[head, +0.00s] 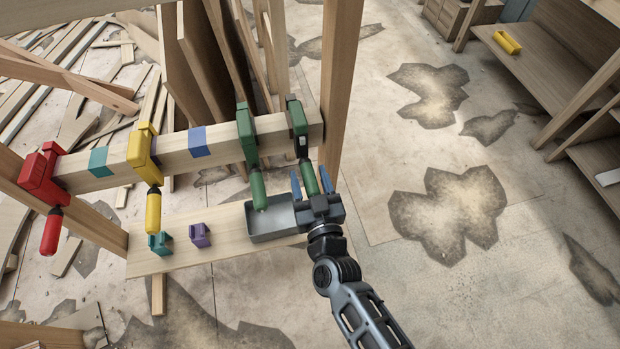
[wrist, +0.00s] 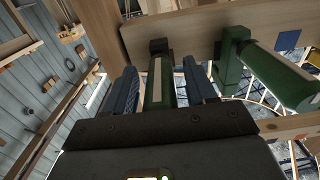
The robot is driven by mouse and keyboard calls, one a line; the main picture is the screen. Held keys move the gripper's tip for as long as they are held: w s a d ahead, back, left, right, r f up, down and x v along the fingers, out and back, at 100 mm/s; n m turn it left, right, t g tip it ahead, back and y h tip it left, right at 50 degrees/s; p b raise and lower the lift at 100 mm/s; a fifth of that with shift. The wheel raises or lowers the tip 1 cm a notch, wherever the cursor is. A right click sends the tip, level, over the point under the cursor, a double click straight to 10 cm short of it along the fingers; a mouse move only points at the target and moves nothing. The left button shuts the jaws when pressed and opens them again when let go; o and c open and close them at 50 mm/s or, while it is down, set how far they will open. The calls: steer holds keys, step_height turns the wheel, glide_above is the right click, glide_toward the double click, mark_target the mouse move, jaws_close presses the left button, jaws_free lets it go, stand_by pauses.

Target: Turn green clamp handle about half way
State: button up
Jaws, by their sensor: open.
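Two green clamps grip the wooden beam (head: 220,143) side by side. The right one (head: 298,118) has a green handle (head: 310,179) hanging down with a pale strip along it, clear in the wrist view (wrist: 159,85). My gripper (head: 311,182) is open, with one blue finger on each side of this handle. In the wrist view the handle lies between the fingers, with gaps visible on both sides. The left green clamp (head: 246,132) has its handle (head: 258,191) hanging straight down, apart from my gripper; it appears at right in the wrist view (wrist: 283,78).
A yellow clamp (head: 139,150) and a red clamp (head: 42,178) sit farther left on the beam. Below, a shelf board (head: 225,222) holds a grey tray (head: 268,236) and small teal and purple blocks. A wooden post (head: 341,75) stands close right of my gripper.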

steer(key=shift+c, duration=0.2)
steer(key=c, duration=1)
steer(key=shift+m, duration=0.4)
steer(key=m+b, duration=0.1)
steer(key=m, duration=0.2)
steer(key=shift+f+m, duration=0.1)
steer(key=shift+m, duration=0.3)
steer(key=m+b, duration=0.1)
steer(key=m, duration=0.3)
steer(key=shift+a+m, duration=0.1)
steer(key=shift+m, duration=0.2)
steer(key=m+b, duration=0.1)
steer(key=m, duration=0.3)
steer(key=shift+r+m+b, duration=0.2)
steer(key=shift+m+b, duration=0.4)
steer(key=shift+m, duration=1.6)
steer(key=shift+s, duration=0.1)
